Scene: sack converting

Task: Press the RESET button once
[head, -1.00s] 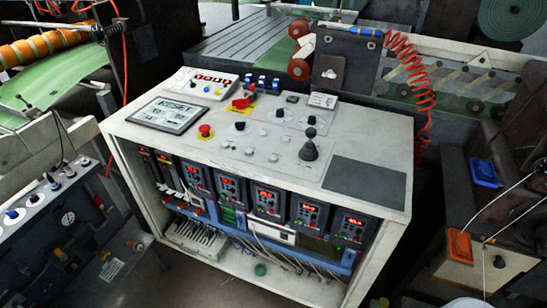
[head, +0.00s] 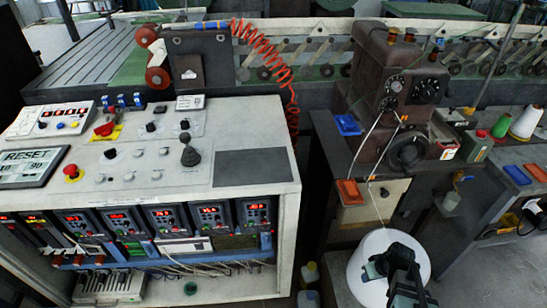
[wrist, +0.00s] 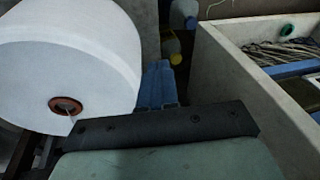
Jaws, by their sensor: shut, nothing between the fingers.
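A panel screen (head: 32,165) reads RESET in large letters in the head view. It lies on the left of the light console top (head: 225,130) and is cut by the picture's left edge. Small markings below the word are hard to read. My dark arm end shows at the lower right of the head view, over a white roll and far from the screen. In the wrist view my gripper (wrist: 157,70) has its blue fingers together and empty, beside the roll.
The white roll (head: 367,272) stands right of the console. A joystick (head: 189,153), a red switch (head: 104,128) and small knobs rise from the console top. A dark machine (head: 400,85) stands to the right. Bottles (wrist: 170,45) stand between roll and cabinet.

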